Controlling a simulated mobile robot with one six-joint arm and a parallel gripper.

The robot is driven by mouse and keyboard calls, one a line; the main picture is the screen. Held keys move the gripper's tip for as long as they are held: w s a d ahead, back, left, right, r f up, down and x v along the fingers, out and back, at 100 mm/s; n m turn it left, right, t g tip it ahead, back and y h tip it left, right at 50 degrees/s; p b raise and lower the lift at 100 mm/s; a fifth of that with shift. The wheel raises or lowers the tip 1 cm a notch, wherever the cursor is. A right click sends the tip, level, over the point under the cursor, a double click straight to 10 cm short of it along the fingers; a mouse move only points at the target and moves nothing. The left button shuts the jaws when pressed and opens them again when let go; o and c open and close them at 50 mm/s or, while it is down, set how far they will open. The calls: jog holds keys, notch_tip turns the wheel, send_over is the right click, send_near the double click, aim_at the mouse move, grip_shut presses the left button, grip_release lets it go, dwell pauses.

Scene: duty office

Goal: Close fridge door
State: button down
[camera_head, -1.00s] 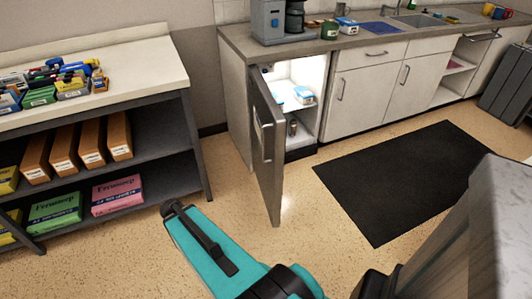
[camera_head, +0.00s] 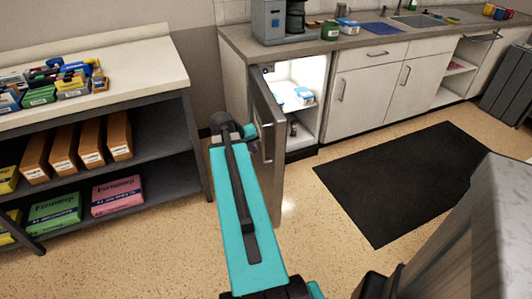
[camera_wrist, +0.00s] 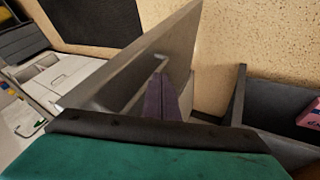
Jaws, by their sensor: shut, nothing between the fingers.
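The grey fridge door (camera_head: 277,170) stands open, swung out from the lit fridge (camera_head: 296,72) under the counter. Its bar handle (camera_head: 267,143) is on the outer face, which is turned to the left. My gripper, largely hidden behind my teal arm in the head view, is at the outer face of the door. In the wrist view my gripper (camera_wrist: 162,95) is shut and empty, with its dark purple fingers close to the door (camera_wrist: 150,45) and its handle (camera_wrist: 148,80). I cannot tell whether they touch.
A shelf unit (camera_head: 90,100) with binders and boxes stands left of my arm. A black mat (camera_head: 405,180) lies on the floor right of the door. A grey surface (camera_head: 500,220) is at the lower right.

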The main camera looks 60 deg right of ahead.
jog(key=shift+s+d+r, duration=0.65)
jog(key=shift+d+r, duration=0.3)
jog(key=shift+r, duration=0.05)
jog(key=shift+f, duration=0.1)
send_near(272, 154)
jog(key=shift+x, duration=1.75)
jog(key=shift+s, duration=0.15)
